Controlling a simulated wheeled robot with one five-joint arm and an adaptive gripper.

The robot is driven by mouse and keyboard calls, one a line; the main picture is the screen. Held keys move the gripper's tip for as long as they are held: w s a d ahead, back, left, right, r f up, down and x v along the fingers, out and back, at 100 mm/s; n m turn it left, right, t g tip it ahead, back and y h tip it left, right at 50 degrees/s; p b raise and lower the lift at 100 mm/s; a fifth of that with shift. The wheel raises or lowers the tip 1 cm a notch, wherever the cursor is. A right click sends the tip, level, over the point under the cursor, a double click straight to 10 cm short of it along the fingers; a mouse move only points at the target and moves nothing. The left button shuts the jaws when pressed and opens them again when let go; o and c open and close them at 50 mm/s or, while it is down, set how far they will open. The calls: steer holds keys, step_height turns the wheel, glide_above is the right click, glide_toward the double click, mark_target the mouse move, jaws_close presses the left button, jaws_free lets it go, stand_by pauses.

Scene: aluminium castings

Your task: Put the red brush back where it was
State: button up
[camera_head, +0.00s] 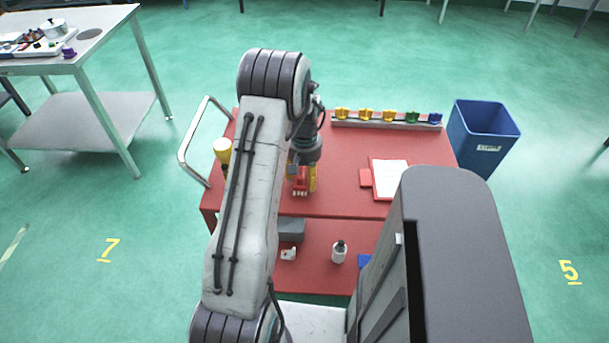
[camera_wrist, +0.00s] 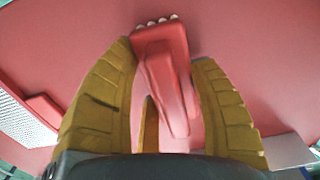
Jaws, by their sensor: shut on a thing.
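The red brush (camera_wrist: 165,75) is between the two yellow fingers of my gripper (camera_wrist: 168,100) in the wrist view, with a row of pale bristle tufts showing at its far end. In the head view my gripper (camera_head: 303,178) is over the front left part of the red cart top (camera_head: 340,200), and the brush (camera_head: 299,184) shows at its fingers. My gripper is shut on the brush. I cannot tell whether the brush touches the cart top. My arm hides part of the cart's left side.
A rack with yellow, green and blue pieces (camera_head: 387,121) runs along the cart's back edge. A blue bin (camera_head: 482,135) is beyond the right edge. The lower shelf holds a bottle (camera_head: 339,252).

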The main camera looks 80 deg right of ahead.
mark_target(305, 174)
steer(key=shift+f, duration=0.25)
steer(key=o, duration=1.2)
steer(key=shift+c, duration=0.2)
steer(key=shift+r, duration=0.15)
step_height(305, 174, up, 12)
steer(key=shift+r, duration=0.1)
